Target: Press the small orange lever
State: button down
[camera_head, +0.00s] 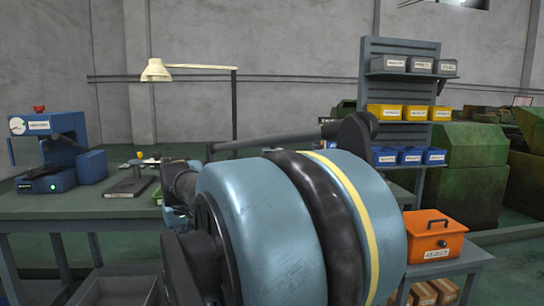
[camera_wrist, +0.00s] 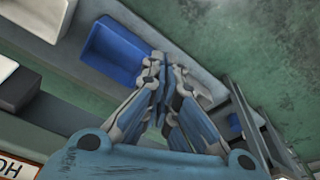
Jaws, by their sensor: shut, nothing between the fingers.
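No orange lever shows in the wrist view. In the head view my own large blue arm links cover the middle and hide part of the bench.
A blue machine (camera_head: 62,150) stands at the bench's left. A lamp (camera_head: 157,70) rises behind. A rack (camera_head: 400,48) holds grey, yellow and blue bins. An orange box (camera_head: 434,236) sits on a lower table at right. The wrist view shows a blue bin (camera_wrist: 112,52) and green floor.

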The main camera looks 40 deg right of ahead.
jog(key=w+d+r+m, duration=0.2)
jog(key=w+d+r, duration=0.55)
jog(key=r, duration=0.35)
jog(key=m+g, duration=0.1)
jog(key=m, duration=0.2)
send_near(274, 153)
jog(key=s+a, duration=0.2)
jog(key=s, duration=0.1)
jog(key=shift+a+r, duration=0.2)
jog(key=shift+r, duration=0.15)
jog(key=f, duration=0.6)
jog(key=w+f, duration=0.1)
jog(key=f, duration=0.3)
jog(key=shift+d, duration=0.2)
